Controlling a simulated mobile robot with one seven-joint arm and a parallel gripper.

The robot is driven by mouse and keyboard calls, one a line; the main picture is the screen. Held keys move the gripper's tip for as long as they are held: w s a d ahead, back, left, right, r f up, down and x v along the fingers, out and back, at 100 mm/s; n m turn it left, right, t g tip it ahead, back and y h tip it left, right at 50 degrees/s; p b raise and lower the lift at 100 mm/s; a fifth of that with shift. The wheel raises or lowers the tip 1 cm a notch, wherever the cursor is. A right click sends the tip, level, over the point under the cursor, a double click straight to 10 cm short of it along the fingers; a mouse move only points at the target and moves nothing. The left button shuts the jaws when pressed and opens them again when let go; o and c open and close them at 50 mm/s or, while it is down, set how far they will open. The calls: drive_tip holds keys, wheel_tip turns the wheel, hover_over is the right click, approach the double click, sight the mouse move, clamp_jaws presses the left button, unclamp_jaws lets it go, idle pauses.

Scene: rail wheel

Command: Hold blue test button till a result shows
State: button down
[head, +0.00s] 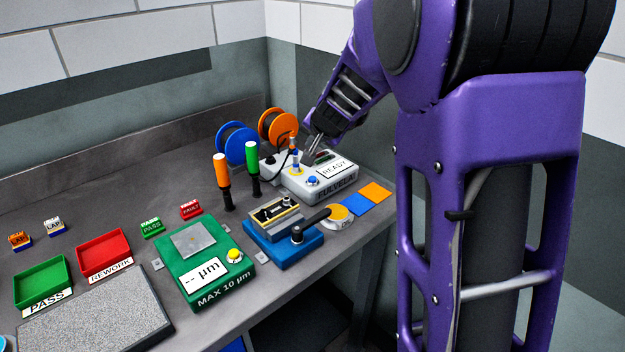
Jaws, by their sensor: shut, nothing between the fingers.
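The blue test button (312,181) sits on the front left of a white tester box (328,191). The box has a label reading READY (334,170) and a small dark display behind it. My gripper (306,162) is shut and empty.
Orange (222,170) and green (252,158) handled tools stand left of the tester. Blue (237,140) and orange (277,124) spools stand behind. A blue clamp fixture (283,238) and a green gauge (205,265) are in front. My purple arm covers the right side.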

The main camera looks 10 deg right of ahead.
sight(313, 180)
wheel_tip(313, 180, down, 7)
drive_tip(key=b, duration=0.5)
drive_tip(key=shift+b, duration=0.35)
idle(1.5)
drive_tip(key=shift+f+b, duration=0.4)
drive_tip(key=shift+b, duration=0.1)
drive_tip(key=shift+f+b, duration=0.5)
idle(1.8)
idle(1.9)
drive_tip(key=shift+r+p, duration=0.85)
drive_tip(key=shift+r, duration=0.1)
